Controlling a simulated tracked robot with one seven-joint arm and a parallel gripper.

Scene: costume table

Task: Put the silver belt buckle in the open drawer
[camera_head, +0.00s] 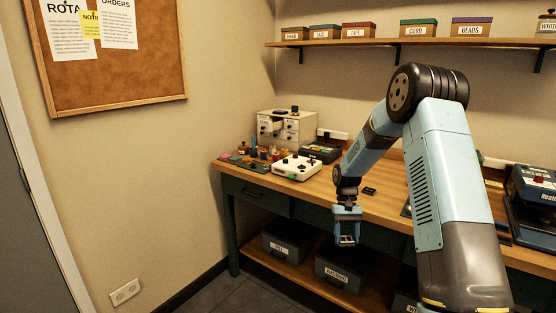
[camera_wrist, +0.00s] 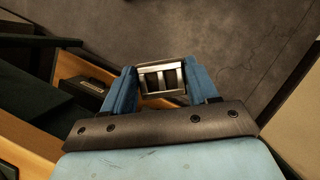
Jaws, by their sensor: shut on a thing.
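My gripper (camera_head: 346,238) hangs in front of the table's front edge, below the tabletop level in the head view. In the wrist view my gripper (camera_wrist: 160,82) is shut on the silver belt buckle (camera_wrist: 162,92), a rectangular metal frame with bars, held between the two blue fingers. The buckle (camera_head: 347,240) shows small between the fingertips in the head view. A small white drawer cabinet (camera_head: 291,138) stands at the back left of the table. One of its upper-left drawers (camera_head: 266,127) appears pulled out. My gripper is apart from the cabinet, nearer and lower.
The wooden table (camera_head: 330,190) holds a white box with knobs (camera_head: 297,167), several small bottles and a black item (camera_head: 369,191). Labelled dark bins (camera_head: 345,268) sit on the lower shelf (camera_head: 300,275). A machine (camera_head: 532,195) stands at right. The floor left of the table is clear.

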